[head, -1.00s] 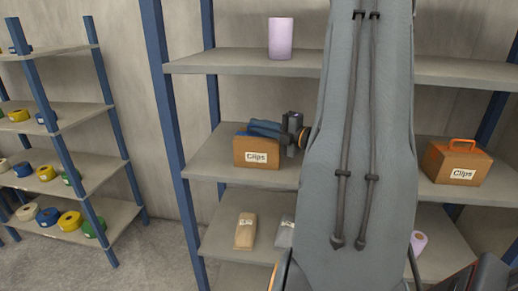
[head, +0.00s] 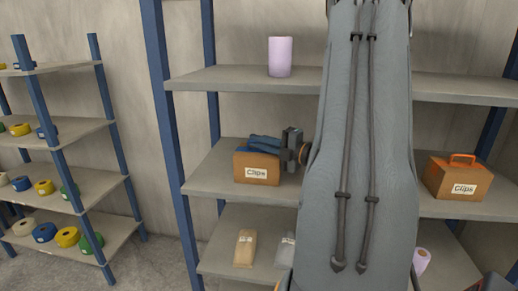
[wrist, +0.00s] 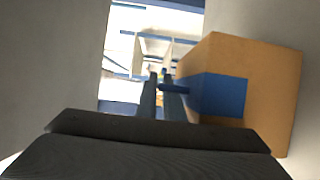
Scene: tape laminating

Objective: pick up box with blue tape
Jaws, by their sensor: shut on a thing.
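The orange-brown box with blue tape (head: 257,169), labelled "Clips", is at the left of the middle shelf in the head view. It has a blue handle on top. In the wrist view the box (wrist: 275,90) fills the right side, with a blue patch on its face. My gripper (head: 291,146) is at the right of the box top. In the wrist view my gripper (wrist: 164,88) is shut with the blue handle between its fingers. Whether the box touches the shelf is hard to tell.
A box with an orange handle (head: 459,178) stands on the same shelf at the right. A lilac cylinder (head: 280,57) is on the shelf above. Packets (head: 245,248) lie below. A rack of tape rolls (head: 45,187) stands at the left.

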